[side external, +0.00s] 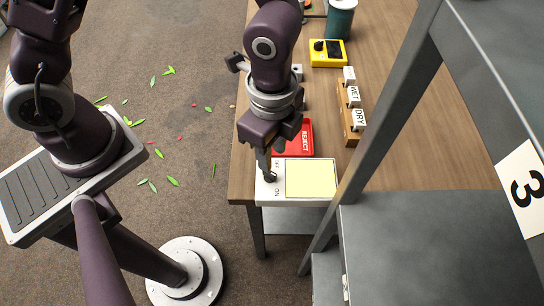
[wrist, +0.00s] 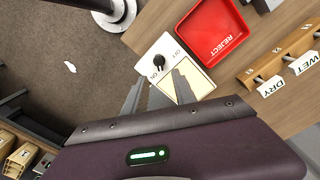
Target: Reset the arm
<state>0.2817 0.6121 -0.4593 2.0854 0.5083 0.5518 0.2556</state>
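My gripper (side external: 268,163) points down over the near left corner of the table, above a white switch box. In the wrist view its two grey fingers (wrist: 160,82) look apart, with nothing seen between them. The switch box (side external: 265,197) has a pale yellow panel (side external: 311,180), a dark knob (side external: 270,178) and ON and OFF labels. In the wrist view the knob (wrist: 159,61) shows beyond the fingertips, near the ON label. Whether a finger touches the box cannot be told.
A red REJECT tray (side external: 306,136) lies just behind the box. A wooden rack (side external: 350,116) with WET and DRY tags, a yellow device (side external: 328,59) and a teal container (side external: 340,20) stand farther back. A grey metal frame (side external: 385,120) rises at right. Leaves litter the floor.

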